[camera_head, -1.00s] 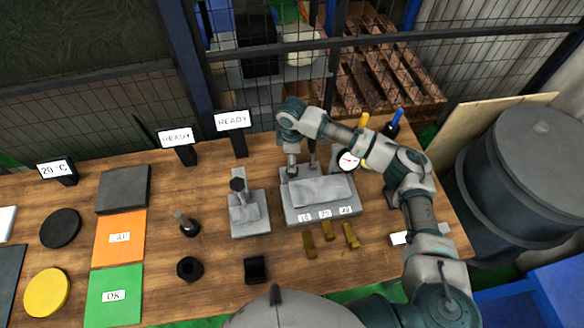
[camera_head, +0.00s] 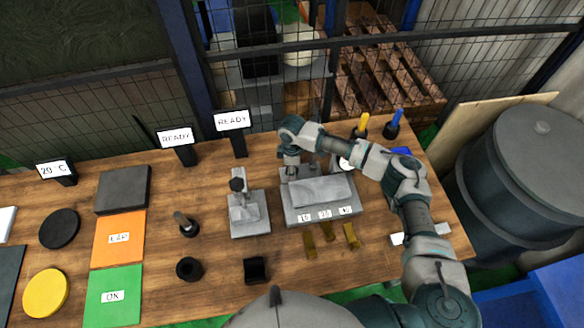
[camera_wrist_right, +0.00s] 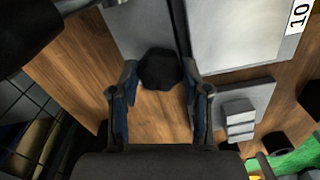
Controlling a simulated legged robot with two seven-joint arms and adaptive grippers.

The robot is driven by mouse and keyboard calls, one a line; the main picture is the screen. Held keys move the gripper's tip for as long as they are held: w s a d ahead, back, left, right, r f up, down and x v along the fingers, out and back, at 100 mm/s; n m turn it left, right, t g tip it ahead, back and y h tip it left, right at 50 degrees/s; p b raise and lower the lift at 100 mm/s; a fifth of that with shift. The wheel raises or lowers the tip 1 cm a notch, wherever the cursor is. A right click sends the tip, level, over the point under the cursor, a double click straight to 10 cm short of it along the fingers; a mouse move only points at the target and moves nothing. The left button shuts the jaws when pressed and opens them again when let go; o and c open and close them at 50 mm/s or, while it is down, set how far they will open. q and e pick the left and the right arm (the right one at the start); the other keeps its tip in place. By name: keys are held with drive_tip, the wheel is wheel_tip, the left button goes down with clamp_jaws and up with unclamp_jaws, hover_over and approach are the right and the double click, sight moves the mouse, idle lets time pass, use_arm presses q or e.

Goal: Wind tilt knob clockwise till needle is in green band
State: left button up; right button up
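The black tilt knob (camera_wrist_right: 158,68) shows in the right wrist view, beside the grey fixture plate (camera_wrist_right: 235,35). My right gripper (camera_wrist_right: 159,75) has its two fingers on either side of the knob, parted, with narrow gaps that look clear of it. In the head view my right gripper (camera_head: 291,168) points down at the back left corner of the grey fixture (camera_head: 325,211), and the knob is hidden there. The round white gauge (camera_head: 344,164) is mostly covered by my right forearm; its needle and green band cannot be read. My left gripper is not in view.
Brass blocks (camera_head: 327,231) lie in front of the fixture. A smaller grey stand (camera_head: 249,212) with a black knob is to its left. Yellow (camera_head: 361,125) and blue (camera_head: 394,122) handled tools stand behind my forearm. A mesh fence (camera_head: 110,105) runs behind the table.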

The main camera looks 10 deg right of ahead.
drive_tip(key=shift+r+p, duration=0.15)
drive_tip(key=shift+p, duration=0.15)
drive_tip(key=p, duration=0.1)
drive_tip(key=m+p, duration=0.1)
drive_tip(key=p, duration=0.1)
drive_tip(key=shift+s+r+m, duration=0.1)
drive_tip(key=shift+r+m, duration=0.2)
drive_tip(key=m+p, duration=0.1)
drive_tip(key=p, duration=0.1)
drive_tip(key=shift+m+p, duration=0.4)
drive_tip(key=shift+f+m+p, duration=0.3)
drive_tip(key=shift+m+p, duration=0.3)
drive_tip(key=shift+m, duration=0.1)
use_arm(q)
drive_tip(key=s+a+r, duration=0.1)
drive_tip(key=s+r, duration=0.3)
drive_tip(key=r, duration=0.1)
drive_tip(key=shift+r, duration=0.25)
use_arm(e)
drive_tip(key=o, duration=1.1)
drive_tip(key=shift+f, duration=0.1)
drive_tip(key=shift+o, duration=0.2)
